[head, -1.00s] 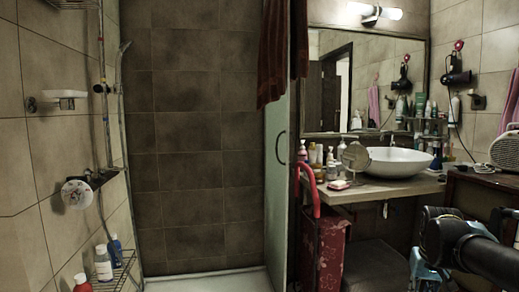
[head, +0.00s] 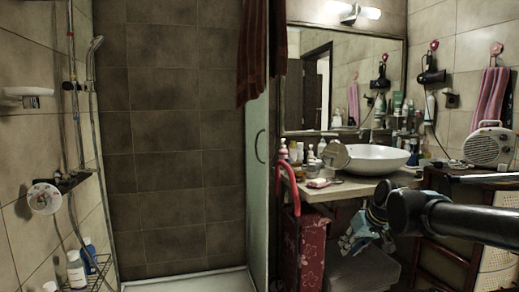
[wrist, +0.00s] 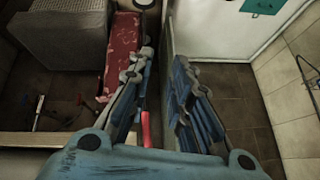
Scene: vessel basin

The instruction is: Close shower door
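The shower door (head: 257,190) is a glass panel with a curved handle (head: 261,146). It stands open, seen at a steep angle at the right side of the shower opening in the head view. My gripper (head: 362,235) is to the right of the door in the head view, in front of the washbasin counter. In the wrist view my gripper (wrist: 164,70) is open, its two blue-padded fingers apart with nothing clearly held between them. A narrow upright panel edge shows beyond the fingers; I cannot tell whether they touch it.
A red patterned box (head: 304,250) and a grey stool (head: 360,270) stand under the counter (head: 325,190) with the basin (head: 372,158). Dark red towels (head: 254,60) hang above the door. The shower tray (head: 190,281) is clear. A wire rack with bottles (head: 76,268) is at left.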

